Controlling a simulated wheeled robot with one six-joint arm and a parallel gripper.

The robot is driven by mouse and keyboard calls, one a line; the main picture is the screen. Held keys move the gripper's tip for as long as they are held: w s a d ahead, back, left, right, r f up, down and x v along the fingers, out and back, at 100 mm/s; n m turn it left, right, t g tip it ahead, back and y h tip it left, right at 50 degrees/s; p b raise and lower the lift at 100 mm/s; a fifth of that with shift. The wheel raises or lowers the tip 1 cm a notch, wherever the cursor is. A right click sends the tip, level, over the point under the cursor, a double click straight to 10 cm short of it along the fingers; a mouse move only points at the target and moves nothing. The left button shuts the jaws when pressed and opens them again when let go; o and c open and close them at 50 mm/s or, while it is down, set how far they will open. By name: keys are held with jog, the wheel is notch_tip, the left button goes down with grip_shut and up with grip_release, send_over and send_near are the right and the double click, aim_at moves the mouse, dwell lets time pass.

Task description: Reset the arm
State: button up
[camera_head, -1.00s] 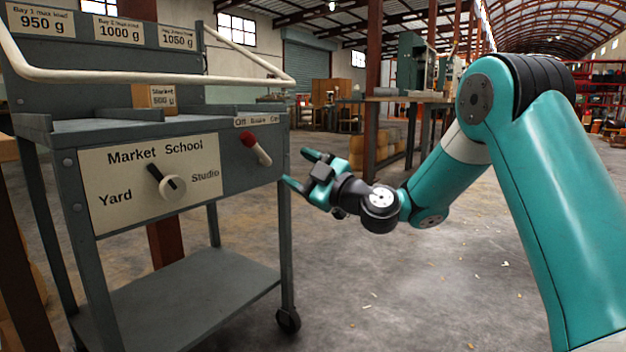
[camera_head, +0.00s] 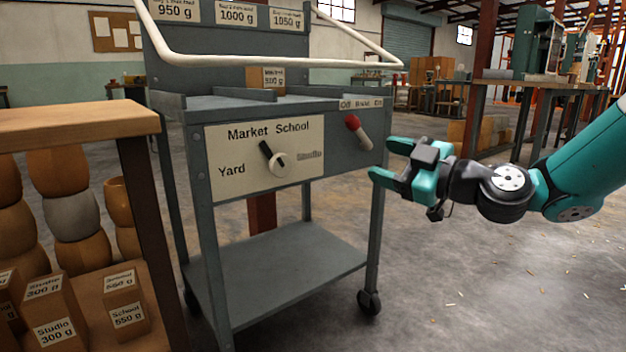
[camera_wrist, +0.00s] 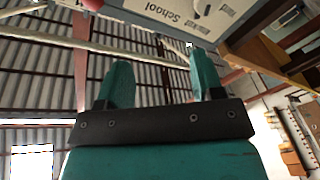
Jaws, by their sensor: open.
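My gripper (camera_head: 386,159) is open, with nothing between its fingers. In the head view it is just right of the grey cart (camera_head: 290,258), close to the red-tipped lever (camera_head: 358,131); I cannot tell whether it touches the cart. In the wrist view both teal fingers (camera_wrist: 156,80) stand apart. The cart's front carries a dial (camera_head: 276,161) on a plate marked Market, School, Yard and Studio. The dial's black pointer points to the upper left, toward Market. The lever's red end is up and left, under a label reading Off, Brake and a third word.
A wooden bench (camera_head: 75,122) stands at the left, with drum-shaped bodies (camera_head: 72,218) and labelled weight blocks (camera_head: 52,312) below its top. A small labelled block (camera_head: 267,80) sits on the cart. The cart has a white rail (camera_head: 270,62).

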jog(key=s+a+r+m+g+h+p, duration=0.1)
jog(key=s+a+r+g+h+p, duration=0.2)
jog(key=s, duration=0.5)
jog(key=s+a+r+m+g+p, duration=0.2)
jog(key=s+a+g+p, duration=0.35)
jog(key=s, duration=0.25)
jog(key=s+d+r+m+g+h+p, duration=0.1)
jog(key=s+d+m+g+h+p, duration=0.2)
jog(key=s, duration=0.4)
jog(key=s+d+r+m+g+h+p, duration=0.1)
jog(key=s+d+r+m+h+p, duration=0.15)
jog(key=s+d+m+p, duration=0.35)
notch_tip(320, 180, up, 36)
jog(key=s+a+n+h+p, duration=0.1)
jog(key=p, duration=3.4)
jog(key=shift+s+a+n+p, duration=0.2)
jog(key=shift+a+n+p, duration=0.15)
jog(key=shift+n, duration=0.05)
